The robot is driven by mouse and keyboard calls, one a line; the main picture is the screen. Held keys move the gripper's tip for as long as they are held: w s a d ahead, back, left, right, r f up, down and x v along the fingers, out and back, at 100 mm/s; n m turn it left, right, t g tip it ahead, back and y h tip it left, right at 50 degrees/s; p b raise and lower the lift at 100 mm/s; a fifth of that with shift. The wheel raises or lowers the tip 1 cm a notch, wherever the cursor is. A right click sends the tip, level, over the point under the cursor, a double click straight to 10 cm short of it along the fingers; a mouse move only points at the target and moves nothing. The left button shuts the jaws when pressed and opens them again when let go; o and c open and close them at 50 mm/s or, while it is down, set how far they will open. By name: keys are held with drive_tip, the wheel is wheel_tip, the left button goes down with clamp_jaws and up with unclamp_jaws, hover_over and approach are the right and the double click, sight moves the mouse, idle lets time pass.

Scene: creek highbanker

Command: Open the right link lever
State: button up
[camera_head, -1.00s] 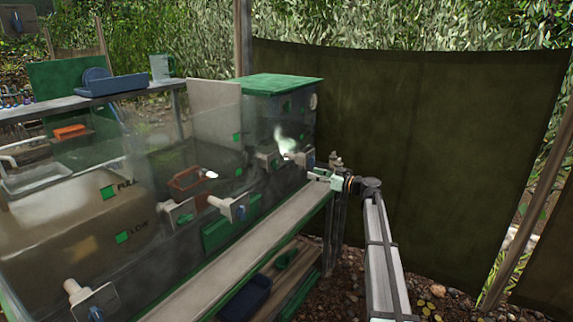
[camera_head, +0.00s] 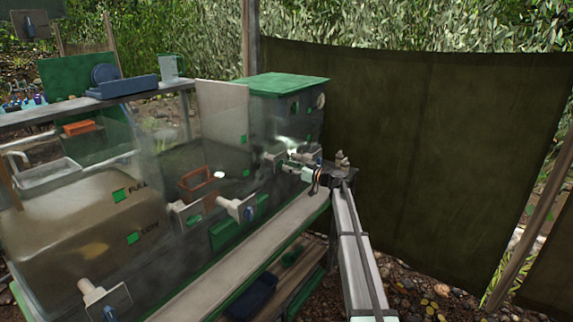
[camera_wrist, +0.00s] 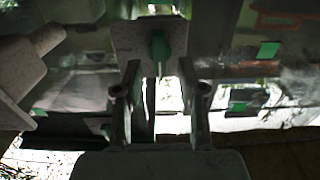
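In the wrist view, a grey plate with a short green-teal lever (camera_wrist: 158,46) is straight ahead, between and just beyond my fingertips. I take it as the right link lever. My gripper (camera_wrist: 160,78) is open, with a finger on either side of the lever's line and a visible gap between them; contact cannot be told. In the head view my gripper (camera_head: 290,164) is at the right end of the clear tank's front, by the far pair of plates. The right plate (camera_head: 309,157) there is partly hidden by my gripper, and its lever is not clear.
Another plate with a pale handle (camera_wrist: 40,48) is close at the left in the wrist view. In the head view, more handle plates (camera_head: 236,209) line the tank front. A long grey ledge (camera_head: 262,240) runs below. A dark screen (camera_head: 430,150) stands behind at the right.

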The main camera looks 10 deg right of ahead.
drive_tip(key=shift+x, duration=1.1)
clamp_jaws()
drive_tip(key=shift+f+m+b, duration=0.1)
drive_tip(key=shift+m+b, duration=0.2)
drive_tip(key=shift+b, duration=0.05)
drive_tip(key=shift+w+d+m+b, duration=0.15)
drive_tip(key=shift+m+b, duration=1.55)
drive_tip(key=shift+m, duration=2.7)
drive_tip(key=shift+w+m+b, duration=0.15)
drive_tip(key=shift+m+b, duration=1.55)
drive_tip(key=shift+m, duration=2.7)
